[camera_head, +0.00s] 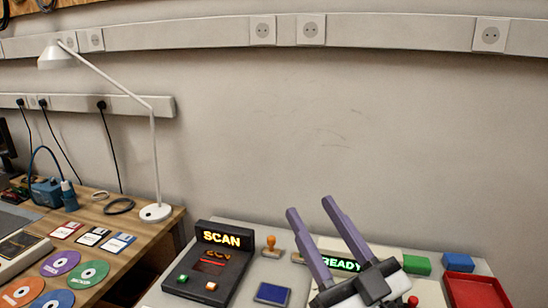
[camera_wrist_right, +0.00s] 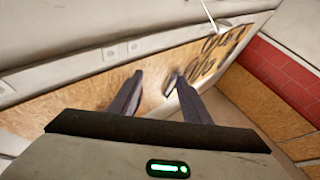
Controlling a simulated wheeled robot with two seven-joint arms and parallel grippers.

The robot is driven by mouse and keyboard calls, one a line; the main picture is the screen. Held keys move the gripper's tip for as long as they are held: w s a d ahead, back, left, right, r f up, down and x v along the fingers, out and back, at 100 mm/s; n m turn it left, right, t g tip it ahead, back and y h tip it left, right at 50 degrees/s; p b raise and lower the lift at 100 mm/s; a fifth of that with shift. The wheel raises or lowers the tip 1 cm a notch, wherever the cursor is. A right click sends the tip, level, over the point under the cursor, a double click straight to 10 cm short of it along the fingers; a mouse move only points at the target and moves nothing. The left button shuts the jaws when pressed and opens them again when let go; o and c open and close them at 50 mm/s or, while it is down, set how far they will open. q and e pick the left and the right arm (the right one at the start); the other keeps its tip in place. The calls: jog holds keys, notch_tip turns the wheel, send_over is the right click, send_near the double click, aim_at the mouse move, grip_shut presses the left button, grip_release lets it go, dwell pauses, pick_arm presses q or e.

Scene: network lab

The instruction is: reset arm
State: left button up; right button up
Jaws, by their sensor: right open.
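My right gripper (camera_head: 308,208) shows at the lower middle of the head view, raised in front of the light table. Its two purple-grey fingers point up and are apart, with nothing between them. In the right wrist view the same open fingers (camera_wrist_right: 152,82) point toward the wall and a wooden board with dark coiled items. My left gripper is in neither view.
On the light table are a SCAN device (camera_head: 211,265), a blue pad (camera_head: 272,294), a wooden-handled stamp (camera_head: 271,246), a READY display (camera_head: 341,264) partly behind my gripper, green (camera_head: 417,265) and blue (camera_head: 457,262) blocks, and a red tray (camera_head: 476,293). A white lamp (camera_head: 155,212) stands left.

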jog(key=s+d+f+m+g+h, duration=0.2)
jog(key=d+f+m+g+h, duration=0.15)
jog(key=d+f+h, duration=0.55)
jog(key=s+d+f+m+g+h, duration=0.25)
jog(key=d+f+g, duration=0.2)
jog(key=f, duration=0.75)
jog(key=s+d+f+n+g+y, duration=0.1)
jog(key=s+f+g, duration=0.4)
jog(key=s+f, duration=0.4)
jog(key=s+d+f+n+g, duration=0.1)
jog(key=s+f+g, duration=0.4)
jog(key=s, duration=0.7)
jog(key=w+a+f+t+y, duration=0.1)
jog(key=w+a+f+t, duration=0.1)
jog(key=f, duration=0.4)
jog(key=w+a+f+t+y, duration=0.1)
jog(key=w+a+f+t, duration=0.1)
jog(key=f, duration=0.5)
jog(key=shift+w+a+t, duration=0.15)
jog(key=shift+a+t, duration=0.55)
jog(key=shift+t, duration=0.3)
